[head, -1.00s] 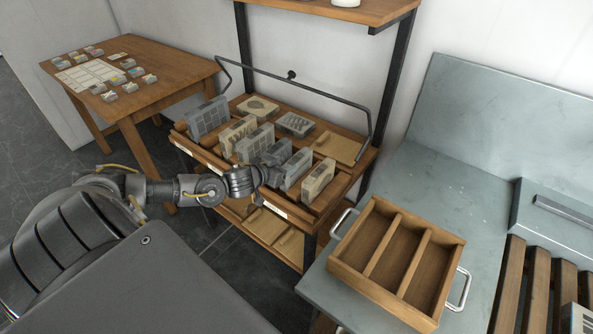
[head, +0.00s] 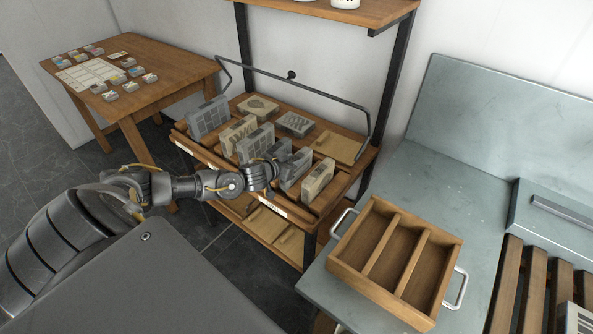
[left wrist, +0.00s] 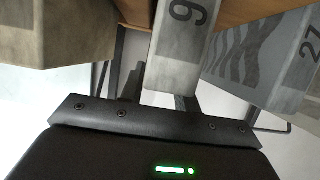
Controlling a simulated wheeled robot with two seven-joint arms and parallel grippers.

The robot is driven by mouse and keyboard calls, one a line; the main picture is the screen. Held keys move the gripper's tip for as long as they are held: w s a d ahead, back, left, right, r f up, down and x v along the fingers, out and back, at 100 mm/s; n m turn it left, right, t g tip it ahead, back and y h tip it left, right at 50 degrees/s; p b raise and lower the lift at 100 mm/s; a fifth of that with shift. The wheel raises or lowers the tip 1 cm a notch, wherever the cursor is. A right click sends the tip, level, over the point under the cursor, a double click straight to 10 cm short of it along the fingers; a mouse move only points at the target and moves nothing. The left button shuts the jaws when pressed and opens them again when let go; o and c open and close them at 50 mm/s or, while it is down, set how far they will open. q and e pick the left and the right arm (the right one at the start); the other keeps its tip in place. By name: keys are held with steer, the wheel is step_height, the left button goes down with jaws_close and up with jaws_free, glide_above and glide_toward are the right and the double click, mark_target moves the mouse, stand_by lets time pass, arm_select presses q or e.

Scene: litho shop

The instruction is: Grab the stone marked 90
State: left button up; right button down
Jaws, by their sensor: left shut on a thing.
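A pale grey stone (left wrist: 182,60) stands between my left gripper's fingers in the left wrist view. A dark 9 shows on its edge, and the rest of its number is cut off at the top of the frame. My left gripper (head: 281,160) is shut on this stone among the front row of upright stones on the wooden rack. The hand hides part of the stones there in the head view. A stone marked 27 (left wrist: 265,62) with wavy stripes is on the right in the left wrist view, and a brownish stone (left wrist: 55,35) is on the left. My right gripper is not in view.
A wooden tray (head: 388,287) with three empty compartments and metal handles sits on the grey bench (head: 430,185). A bent metal bar (head: 300,88) spans above the rack. A wooden table (head: 165,65) with small blocks stands at the left.

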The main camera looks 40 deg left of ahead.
arm_select(q)
jaws_close()
stand_by(0.4)
stand_by(0.4)
steer(key=shift+w+a+r, duration=0.1)
steer(key=shift+w+r, duration=0.05)
steer(key=shift+r, duration=0.1)
